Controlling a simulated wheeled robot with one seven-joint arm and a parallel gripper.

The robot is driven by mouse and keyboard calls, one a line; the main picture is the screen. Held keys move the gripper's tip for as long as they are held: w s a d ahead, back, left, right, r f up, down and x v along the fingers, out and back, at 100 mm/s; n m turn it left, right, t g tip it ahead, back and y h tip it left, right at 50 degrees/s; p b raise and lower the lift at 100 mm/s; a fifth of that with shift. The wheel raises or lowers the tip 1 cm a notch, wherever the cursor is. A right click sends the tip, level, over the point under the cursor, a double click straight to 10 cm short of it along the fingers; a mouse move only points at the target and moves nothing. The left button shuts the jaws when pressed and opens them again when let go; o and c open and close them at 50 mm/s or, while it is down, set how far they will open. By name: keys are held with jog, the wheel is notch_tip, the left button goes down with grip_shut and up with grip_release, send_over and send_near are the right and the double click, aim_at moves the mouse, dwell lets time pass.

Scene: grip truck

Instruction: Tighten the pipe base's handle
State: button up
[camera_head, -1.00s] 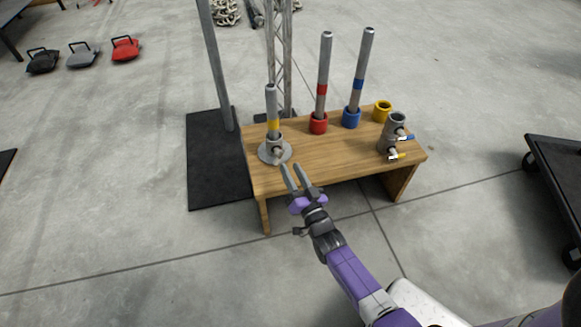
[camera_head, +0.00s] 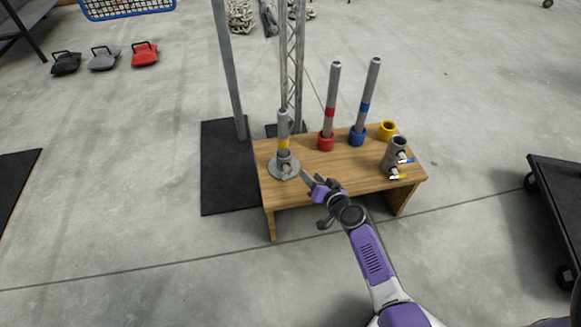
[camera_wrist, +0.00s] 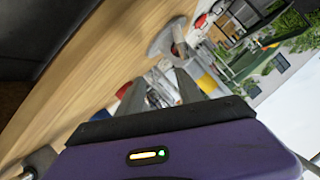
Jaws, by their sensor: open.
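The pipe base (camera_head: 283,169) is a grey round flange with a short collar at the left end of the wooden table. A grey pipe (camera_head: 283,124) with a yellow band stands upright in it. The handle is small and grey on the collar's near side; its exact turn is too small to tell. In the wrist view the flange (camera_wrist: 163,36) shows tilted beyond the fingertips. My gripper (camera_head: 310,177) is open and empty, just right of and in front of the base, apparently not touching it. Its two fingers (camera_wrist: 161,88) show apart in the wrist view.
On the wooden table (camera_head: 340,178) stand a red-collared pipe (camera_head: 331,100), a blue-collared pipe (camera_head: 367,95), a yellow ring (camera_head: 387,130) and a grey fitting with valves (camera_head: 396,153). A metal post (camera_head: 228,75) rises behind left. A black cart (camera_head: 560,195) stands right.

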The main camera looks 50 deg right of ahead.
aim_at(290, 172)
jog(key=a+n+y, duration=0.1)
jog(key=w+a+n, duration=0.1)
jog(key=a, duration=0.1)
jog(key=shift+w+a+r+t+y, duration=0.1)
jog(key=shift+r+t+y, duration=0.1)
jog(key=shift+t+y, duration=0.2)
jog(key=shift+a+n, duration=0.2)
jog(key=shift+n, duration=0.4)
jog(key=shift+b+x, duration=1.15)
jog(key=shift+x, duration=2.8)
jog(key=shift+a+f, duration=0.1)
jog(key=shift+c, duration=0.4)
grip_shut()
jog(key=shift+f, duration=0.1)
